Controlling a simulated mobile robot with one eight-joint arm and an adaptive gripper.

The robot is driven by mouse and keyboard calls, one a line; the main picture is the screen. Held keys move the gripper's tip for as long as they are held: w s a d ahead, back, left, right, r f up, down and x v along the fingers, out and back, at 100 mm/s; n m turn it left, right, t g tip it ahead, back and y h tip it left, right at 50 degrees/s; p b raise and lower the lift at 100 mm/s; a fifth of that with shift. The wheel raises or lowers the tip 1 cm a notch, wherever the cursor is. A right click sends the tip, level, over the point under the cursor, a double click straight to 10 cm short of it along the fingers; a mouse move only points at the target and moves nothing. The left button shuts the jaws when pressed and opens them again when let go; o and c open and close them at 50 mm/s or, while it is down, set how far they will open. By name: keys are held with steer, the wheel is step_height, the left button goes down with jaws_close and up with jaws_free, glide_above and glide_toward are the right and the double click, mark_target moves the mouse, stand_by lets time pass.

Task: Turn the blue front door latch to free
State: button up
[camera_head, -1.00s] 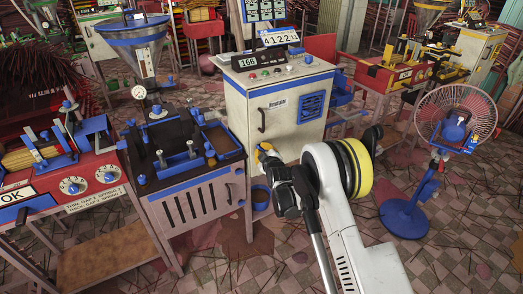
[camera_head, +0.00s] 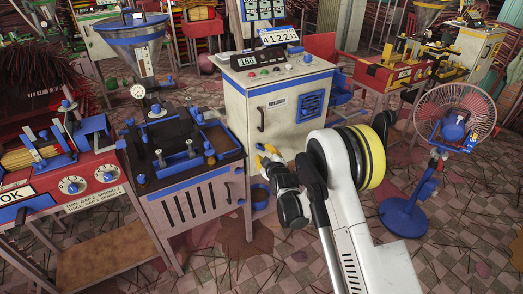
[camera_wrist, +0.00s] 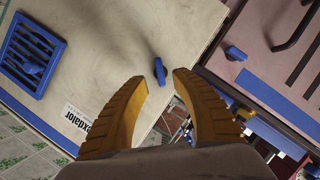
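In the wrist view a blue latch (camera_wrist: 159,71) sits on the cream cabinet door (camera_wrist: 110,45), just beyond and between the tips of my gripper (camera_wrist: 160,80). The fingers are yellow, spread apart and empty, and do not appear to touch the latch. In the head view my gripper (camera_head: 267,154) is at the lower front of the cream cabinet (camera_head: 275,85); I cannot make out the latch there. A second blue knob (camera_wrist: 236,53) is on the neighbouring slotted panel, to the right in the wrist view.
The extruder bench (camera_head: 195,200) with its slotted front stands close to the left of my gripper. A fan (camera_head: 408,215) stands to the right. Patterned floor lies open in front.

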steer(key=v, duration=0.6)
steer(key=shift+s, duration=0.3)
steer(key=shift+d+r, duration=0.15)
steer(key=shift+r, duration=0.05)
steer(key=s+d+r+m+g+h, duration=0.1)
steer(key=s+d+r+m+g, duration=0.15)
steer(key=s+d+r, duration=0.55)
steer(key=s+d+r+m+g+h, duration=0.15)
steer(key=s+d+r+m, duration=0.3)
steer(key=r, duration=0.55)
steer(key=s+d+m+g+h, duration=0.1)
steer(key=s+d+m, duration=0.2)
steer(key=s, duration=1)
steer(key=s+d+m+g+h, duration=0.1)
steer(key=s+d, duration=0.4)
steer(key=s, duration=0.9)
steer(key=shift+d+m+g, duration=0.4)
steer(key=shift+m+g, duration=0.1)
steer(key=shift+m, duration=0.4)
